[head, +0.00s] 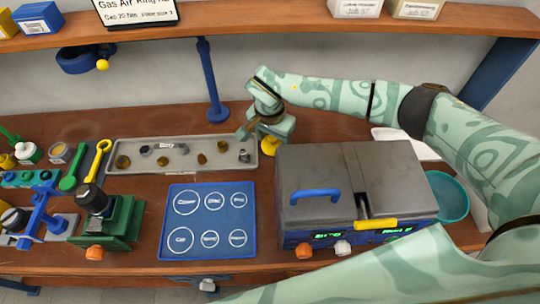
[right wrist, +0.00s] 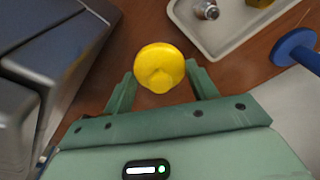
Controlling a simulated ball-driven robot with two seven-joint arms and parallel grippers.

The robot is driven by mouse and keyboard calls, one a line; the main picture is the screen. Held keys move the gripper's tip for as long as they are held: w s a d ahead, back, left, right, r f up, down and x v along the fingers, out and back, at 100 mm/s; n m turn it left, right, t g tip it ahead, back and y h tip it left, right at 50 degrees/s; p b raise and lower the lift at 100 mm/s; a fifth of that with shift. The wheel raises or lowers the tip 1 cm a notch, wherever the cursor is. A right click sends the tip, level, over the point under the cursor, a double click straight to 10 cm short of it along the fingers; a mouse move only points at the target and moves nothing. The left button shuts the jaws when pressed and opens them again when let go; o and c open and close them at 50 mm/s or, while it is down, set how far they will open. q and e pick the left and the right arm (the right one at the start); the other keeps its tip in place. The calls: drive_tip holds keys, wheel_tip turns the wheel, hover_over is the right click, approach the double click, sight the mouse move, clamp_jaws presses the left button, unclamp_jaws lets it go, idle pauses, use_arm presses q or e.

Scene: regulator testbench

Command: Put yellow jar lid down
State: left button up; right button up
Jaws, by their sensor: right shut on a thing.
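My right gripper (head: 266,128) reaches in from the right and hangs at the right end of the grey tray, behind the grey two-lidded machine. It is shut on the yellow jar lid (head: 269,146), which shows low under the fingers. In the right wrist view the round yellow lid (right wrist: 160,66) sits between the two green fingertips (right wrist: 160,88), with brown bench behind it. I cannot tell how high the lid is above the bench. My left gripper is out of view.
The grey tray (head: 130,164) holds several small parts. The grey machine (head: 310,165) with a blue handle stands close to the gripper. A blue mat (head: 210,222) with circles lies in front. A blue post (head: 211,85) stands behind. A teal bowl (head: 450,195) is at right.

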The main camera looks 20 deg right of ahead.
sight(273, 162)
wheel_tip(273, 162, down, 8)
drive_tip(key=shift+b, duration=0.55)
drive_tip(key=shift+f, duration=0.15)
drive_tip(key=o, duration=0.7)
